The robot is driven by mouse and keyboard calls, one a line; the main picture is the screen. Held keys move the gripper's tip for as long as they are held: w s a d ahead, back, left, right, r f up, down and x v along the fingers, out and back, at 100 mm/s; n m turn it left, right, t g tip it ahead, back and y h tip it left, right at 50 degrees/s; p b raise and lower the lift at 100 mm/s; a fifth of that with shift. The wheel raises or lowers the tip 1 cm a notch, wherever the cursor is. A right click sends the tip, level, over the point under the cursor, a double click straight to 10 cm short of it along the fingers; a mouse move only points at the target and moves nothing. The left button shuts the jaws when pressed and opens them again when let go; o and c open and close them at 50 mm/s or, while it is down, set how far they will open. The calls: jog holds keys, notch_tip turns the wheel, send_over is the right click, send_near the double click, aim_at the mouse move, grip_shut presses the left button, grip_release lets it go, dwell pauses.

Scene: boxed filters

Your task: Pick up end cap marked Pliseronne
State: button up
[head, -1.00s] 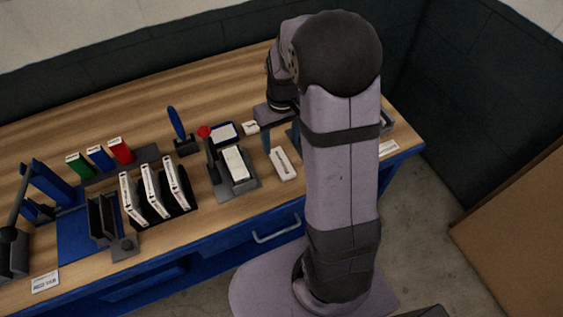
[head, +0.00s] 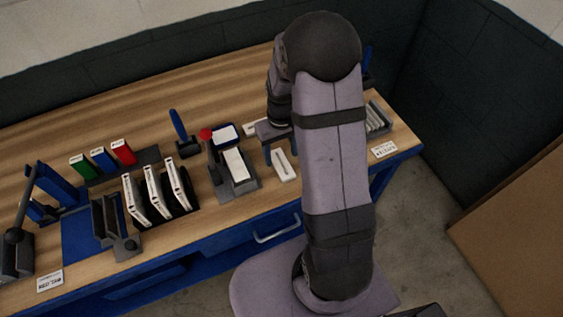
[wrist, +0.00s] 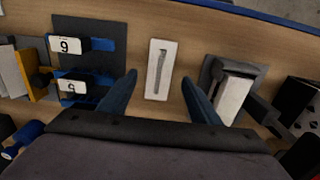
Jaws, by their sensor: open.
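No marking Pliseronne can be read in either view, so I cannot tell which piece is the end cap. A small white plate with a grey slot (wrist: 160,70) lies flat on the wood in the wrist view, and it also shows in the head view (head: 284,164). My gripper (wrist: 158,82) is open and empty, with its two blue fingers on either side of the plate's near end in the picture. In the head view my gripper (head: 281,152) is partly hidden by my arm. I cannot tell its height above the table.
A grey stand with a white pad (head: 236,163) and red knob is left of the plate. Farther left are white upright pieces (head: 156,192) and green, blue and red boxes (head: 102,159). A tray of pale strips (head: 376,119) is right. Blue holders tagged 9 (wrist: 68,45) show in the wrist view.

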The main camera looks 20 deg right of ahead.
aim_at(282, 163)
jog(key=shift+f+p, duration=0.6)
jog(key=shift+f, duration=1.15)
jog(key=c, duration=1.1)
